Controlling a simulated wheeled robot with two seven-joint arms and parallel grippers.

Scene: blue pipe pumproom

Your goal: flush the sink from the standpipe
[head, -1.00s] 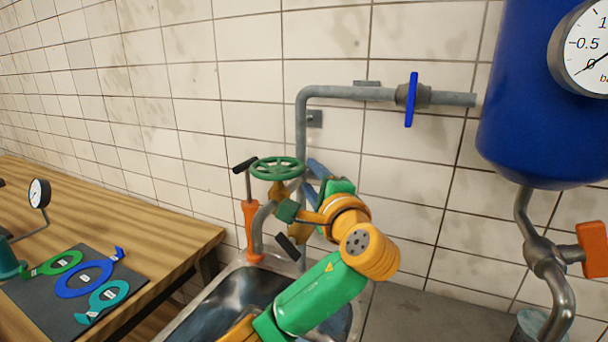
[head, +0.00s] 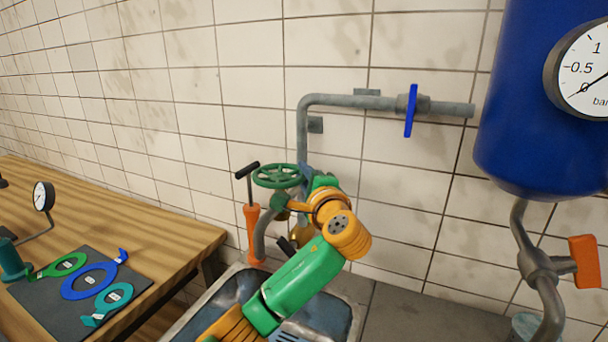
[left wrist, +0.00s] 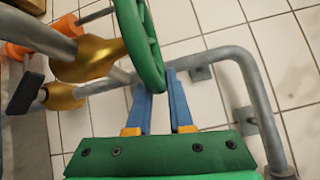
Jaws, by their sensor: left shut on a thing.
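The standpipe is a grey pipe (head: 303,135) on the tiled wall, with a green handwheel (head: 279,176) on a brass valve and a curved grey spout (head: 261,232) over the metal sink (head: 207,294). My left gripper (head: 304,178) is at the right side of the handwheel. In the left wrist view its two blue fingers (left wrist: 162,88) are on either side of the green rim (left wrist: 150,50), shut on it. The brass valve body (left wrist: 88,60) shows beside the wheel there. My left arm hides part of the sink. I see no water flowing. My right gripper is out of view.
An orange hand pump (head: 252,232) stands at the sink's back left corner. A blue lever (head: 411,110) is on the upper pipe. A blue tank (head: 520,120) with an orange-handled valve (head: 584,262) is at right. A wooden bench (head: 150,225) with coloured ring tags is at left.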

